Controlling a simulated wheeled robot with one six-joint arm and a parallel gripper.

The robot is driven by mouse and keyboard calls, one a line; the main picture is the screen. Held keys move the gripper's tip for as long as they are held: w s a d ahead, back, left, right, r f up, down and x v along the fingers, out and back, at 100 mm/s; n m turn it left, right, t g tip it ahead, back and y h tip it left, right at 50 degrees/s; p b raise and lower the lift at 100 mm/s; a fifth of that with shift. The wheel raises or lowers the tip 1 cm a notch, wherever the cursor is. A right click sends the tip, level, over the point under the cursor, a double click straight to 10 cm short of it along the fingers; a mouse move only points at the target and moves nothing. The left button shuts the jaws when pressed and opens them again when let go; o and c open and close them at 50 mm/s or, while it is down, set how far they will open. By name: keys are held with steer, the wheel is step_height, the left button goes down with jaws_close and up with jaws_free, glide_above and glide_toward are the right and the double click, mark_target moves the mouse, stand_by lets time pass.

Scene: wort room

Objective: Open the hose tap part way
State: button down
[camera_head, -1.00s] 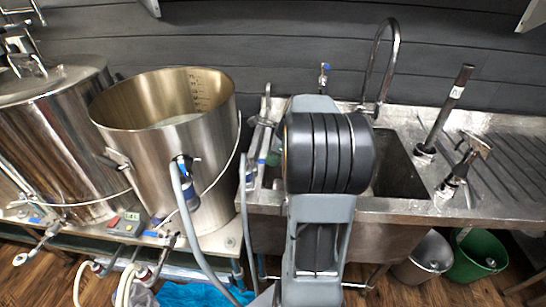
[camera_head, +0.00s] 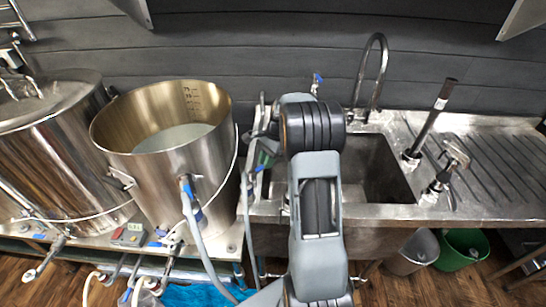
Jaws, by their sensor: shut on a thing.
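The hose tap (camera_head: 257,169) shows small and blue at the left end of the sink, with a grey hose (camera_head: 248,215) hanging below it. My gripper (camera_head: 264,148) is small and dark, left of my arm's black joint, and is partly hidden by my arm. It is shut at the tap. The jaw tips and the exact angle of the handle are too small to make out. No stream of water can be made out.
A large open steel pot (camera_head: 165,170) with pale liquid stands left of the tap, with a grey hose at its front. A steel sink (camera_head: 385,213) with a tall curved faucet (camera_head: 372,70) is to the right. A green bucket (camera_head: 463,250) stands below.

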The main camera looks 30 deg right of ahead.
steer(key=shift+w+a+n+g+p, duration=0.15)
steer(key=shift+w+n+g+p, duration=0.3)
steer(key=shift+n, duration=0.45)
steer(key=shift+w+a+n+g+p, duration=0.15)
steer(key=shift+w+n+g+p, duration=0.1)
steer(key=shift+w+n+p, duration=0.5)
steer(key=shift+s+n, duration=0.1)
steer(key=shift+n, duration=0.15)
steer(key=c, duration=1.1)
jaws_free()
steer(key=shift+h, duration=0.3)
steer(key=shift+o, duration=0.2)
steer(key=v, duration=1.3)
steer(key=shift+r, duration=0.4)
steer(key=shift+d, duration=0.15)
